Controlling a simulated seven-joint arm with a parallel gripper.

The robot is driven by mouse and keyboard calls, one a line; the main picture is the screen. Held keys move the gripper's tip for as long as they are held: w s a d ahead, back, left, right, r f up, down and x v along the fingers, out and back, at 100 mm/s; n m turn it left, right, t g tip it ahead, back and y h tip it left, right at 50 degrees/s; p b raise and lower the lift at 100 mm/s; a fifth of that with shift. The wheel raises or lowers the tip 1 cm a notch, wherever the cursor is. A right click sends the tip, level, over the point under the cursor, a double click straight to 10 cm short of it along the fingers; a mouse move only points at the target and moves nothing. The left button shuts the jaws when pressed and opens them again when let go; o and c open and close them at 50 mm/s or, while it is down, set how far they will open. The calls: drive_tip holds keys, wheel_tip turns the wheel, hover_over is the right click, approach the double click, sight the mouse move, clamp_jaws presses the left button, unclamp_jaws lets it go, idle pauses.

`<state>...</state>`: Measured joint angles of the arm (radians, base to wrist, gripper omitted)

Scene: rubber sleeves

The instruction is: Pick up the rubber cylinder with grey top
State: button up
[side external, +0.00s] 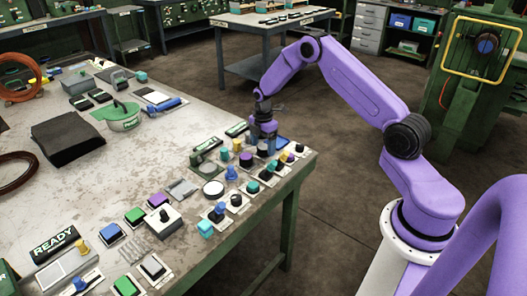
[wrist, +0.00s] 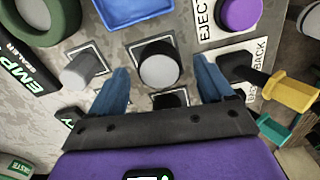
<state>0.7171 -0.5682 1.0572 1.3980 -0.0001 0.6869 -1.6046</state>
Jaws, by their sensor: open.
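In the wrist view, a short dark cylinder with a round light grey top (wrist: 160,68) stands on a pale square label. My gripper (wrist: 162,78) is open, with one blue finger to the left of this cylinder and one to the right. Gaps show between both fingers and the cylinder, so nothing is held. A second, all-grey cylinder (wrist: 82,70) stands outside the left finger. In the side view my gripper (side external: 262,145) points down among small parts near the table's right corner. I cannot pick out the grey-topped cylinder there.
A yellow-handled part (wrist: 287,92) and a purple-topped knob (wrist: 240,14) stand to the right. A blue tray (wrist: 135,10) and a green ring (wrist: 45,15) lie at the top. A dark piece (wrist: 170,100) sits just below the cylinder.

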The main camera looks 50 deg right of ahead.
drive_tip(key=shift+f, duration=0.45)
drive_tip(key=c, duration=1.2)
drive_tip(key=shift+o, duration=0.2)
drive_tip(key=shift+r, duration=0.15)
